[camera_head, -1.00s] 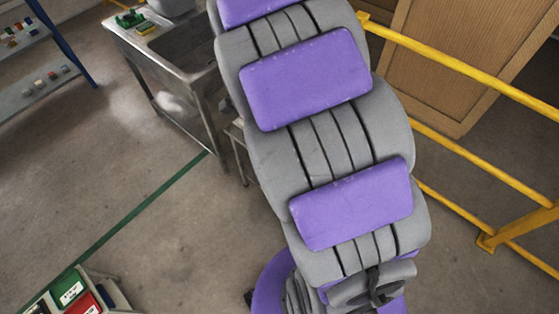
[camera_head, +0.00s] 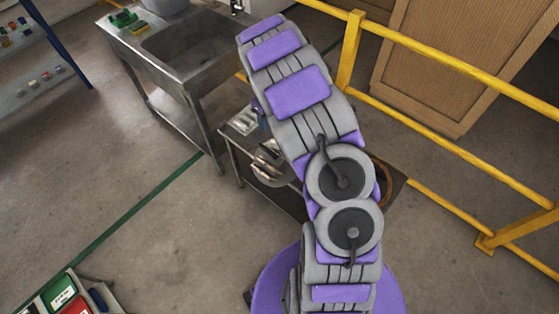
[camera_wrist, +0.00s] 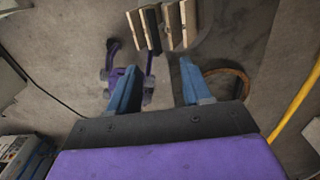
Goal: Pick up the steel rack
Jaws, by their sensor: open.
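My gripper (camera_wrist: 158,68) shows in the wrist view with its two blue fingers apart and nothing held between them. In that view several pale upright slats (camera_wrist: 166,24) stand past the fingertips, near the top edge. In the head view a shiny metal item (camera_head: 269,163) sits on the low table (camera_head: 240,150) beside the sink, partly behind my arm. It may be the steel rack, but it is too small to tell. My gripper is not clear in the head view.
The steel sink bench (camera_head: 190,50) stands to the left of the low table. A yellow rail (camera_head: 455,150) runs along the right, before a wooden cabinet (camera_head: 440,60). A brown ring (camera_wrist: 230,78) lies right of my fingers.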

